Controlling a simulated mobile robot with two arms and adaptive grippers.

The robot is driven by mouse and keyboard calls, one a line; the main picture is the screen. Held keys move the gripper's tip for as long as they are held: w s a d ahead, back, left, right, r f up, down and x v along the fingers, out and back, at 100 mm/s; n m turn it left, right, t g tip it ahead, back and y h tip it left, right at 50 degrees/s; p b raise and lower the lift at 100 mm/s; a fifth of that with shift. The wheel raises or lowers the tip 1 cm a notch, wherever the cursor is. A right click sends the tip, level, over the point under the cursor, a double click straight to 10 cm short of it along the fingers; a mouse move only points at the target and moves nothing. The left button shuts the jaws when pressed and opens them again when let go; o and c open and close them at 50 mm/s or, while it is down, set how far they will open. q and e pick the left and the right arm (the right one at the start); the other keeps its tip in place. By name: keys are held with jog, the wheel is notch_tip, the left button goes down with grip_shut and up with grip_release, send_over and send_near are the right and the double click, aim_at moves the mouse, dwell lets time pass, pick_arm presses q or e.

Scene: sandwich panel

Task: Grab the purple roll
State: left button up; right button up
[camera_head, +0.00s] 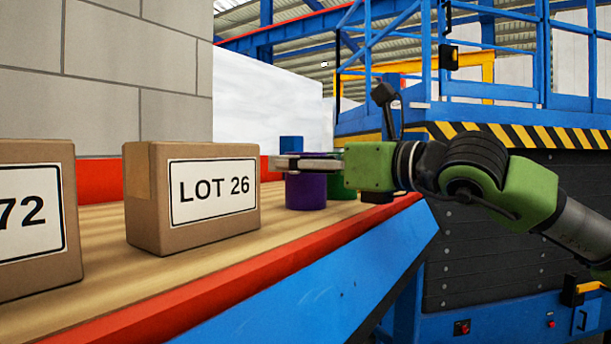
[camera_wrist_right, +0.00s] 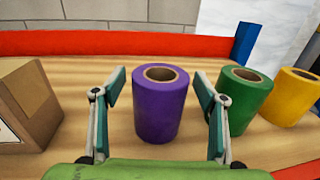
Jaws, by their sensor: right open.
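The purple roll (camera_wrist_right: 157,113) stands upright on the wooden bench top. In the right wrist view it sits between the two fingers of my right gripper (camera_wrist_right: 161,110), which is open, with a gap showing on both sides. In the head view the purple roll (camera_head: 306,190) is partly covered by the fingers of my right gripper (camera_head: 285,163), whose arm comes in from the right. My left gripper is not in view.
A green roll (camera_wrist_right: 248,92) stands close to the right finger, with a yellow roll (camera_wrist_right: 291,98) beyond it. A box marked LOT 26 (camera_head: 195,200) stands left of the rolls. A red rail (camera_wrist_right: 70,43) runs behind, and a blue post (camera_wrist_right: 246,43) stands there.

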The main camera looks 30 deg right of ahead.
jog(key=c, duration=1.3)
jog(key=shift+r, duration=0.1)
